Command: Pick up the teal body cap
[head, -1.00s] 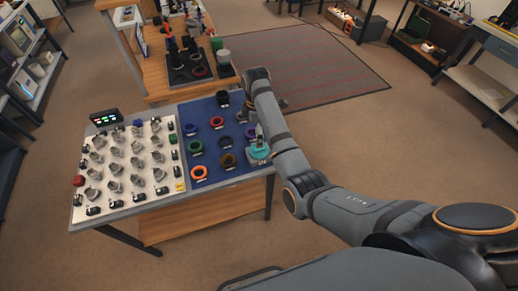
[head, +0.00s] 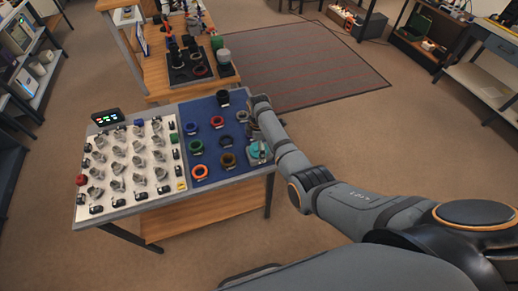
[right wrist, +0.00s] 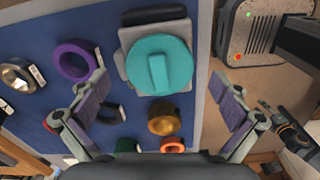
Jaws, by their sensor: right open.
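The teal body cap (right wrist: 160,66) is a round disc with a raised bar across its top. In the right wrist view it sits on a grey block at the upper middle. It also shows at the right edge of the blue mat in the head view (head: 257,151), partly hidden by my right gripper. My right gripper (right wrist: 160,88) is open and empty, its two fingers spread to the left and right of the cap in the picture, apart from it. My left gripper is not in view.
Several coloured rings lie on the blue mat (head: 208,139), among them a purple ring (right wrist: 75,60) and a brown one (right wrist: 164,119). A white board (head: 107,164) of small parts covers the table's left half. A grey box (right wrist: 250,32) stands right of the table edge.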

